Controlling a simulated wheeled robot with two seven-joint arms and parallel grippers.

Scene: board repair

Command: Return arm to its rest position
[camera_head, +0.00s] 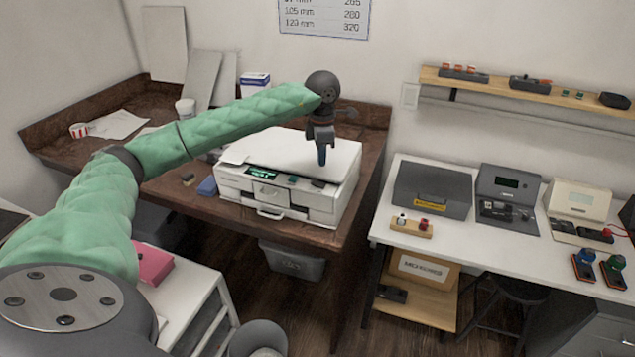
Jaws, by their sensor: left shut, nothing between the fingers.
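My left arm (165,150), in a green quilted sleeve, comes in from the left and reaches across to the middle of the view. My left gripper (322,158) points down at the end of it, above the white printer (280,205). It is shut and holds nothing. I cannot tell whether its tips touch the printer's top. My right gripper is not in view.
The printer stands on a brown wooden desk (372,122). A white bench (455,240) with grey devices (432,188) is at the right, under a wooden shelf (455,82). A white cabinet (187,285) carries a pink box (152,262). Floor shows between desk and bench.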

